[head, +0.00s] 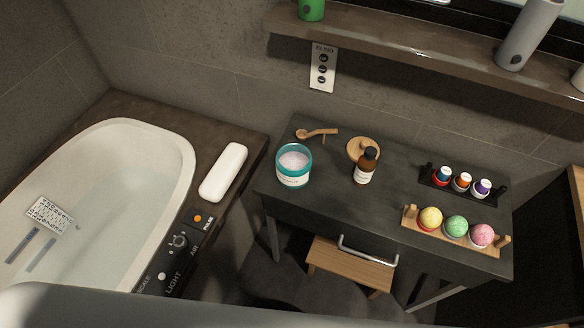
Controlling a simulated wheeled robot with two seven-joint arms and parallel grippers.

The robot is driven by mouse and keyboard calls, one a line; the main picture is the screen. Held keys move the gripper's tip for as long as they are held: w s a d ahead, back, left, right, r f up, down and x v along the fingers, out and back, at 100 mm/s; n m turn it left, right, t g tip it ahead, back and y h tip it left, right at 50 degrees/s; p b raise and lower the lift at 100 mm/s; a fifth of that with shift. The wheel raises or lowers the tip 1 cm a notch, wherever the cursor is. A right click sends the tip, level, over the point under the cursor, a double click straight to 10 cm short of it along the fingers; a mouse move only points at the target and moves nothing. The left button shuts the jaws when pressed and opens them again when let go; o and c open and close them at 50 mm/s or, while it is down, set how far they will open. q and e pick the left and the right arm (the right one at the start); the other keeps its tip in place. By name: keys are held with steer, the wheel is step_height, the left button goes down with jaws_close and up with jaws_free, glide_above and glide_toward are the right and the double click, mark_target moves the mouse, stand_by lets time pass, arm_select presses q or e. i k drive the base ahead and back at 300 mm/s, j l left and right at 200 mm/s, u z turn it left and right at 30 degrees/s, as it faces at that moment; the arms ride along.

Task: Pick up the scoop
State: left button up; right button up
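A small wooden scoop (318,132) lies at the back left of the dark vanity table (330,205). Its round bowl end is on the left and its handle runs right. A teal-rimmed jar (293,166) of pale contents stands in front of it, a little apart. Neither of my grippers is in view. A pale, blurred shape fills the bottom left edge, and I cannot tell what it is.
A brown bottle (366,168) stands beside a round wooden lid (358,146). A black rack (459,190) holds small bottles, and a wooden tray (409,226) holds coloured balls. A shelf (400,47) overhangs the back. A bathtub (165,140) is at left, a stool (345,268) below.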

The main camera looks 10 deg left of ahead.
mark_target(301, 135)
steer(key=k+l+u, duration=0.6)
steer(key=u, duration=0.15)
steer(key=k+u, duration=0.35)
steer(key=k, duration=0.15)
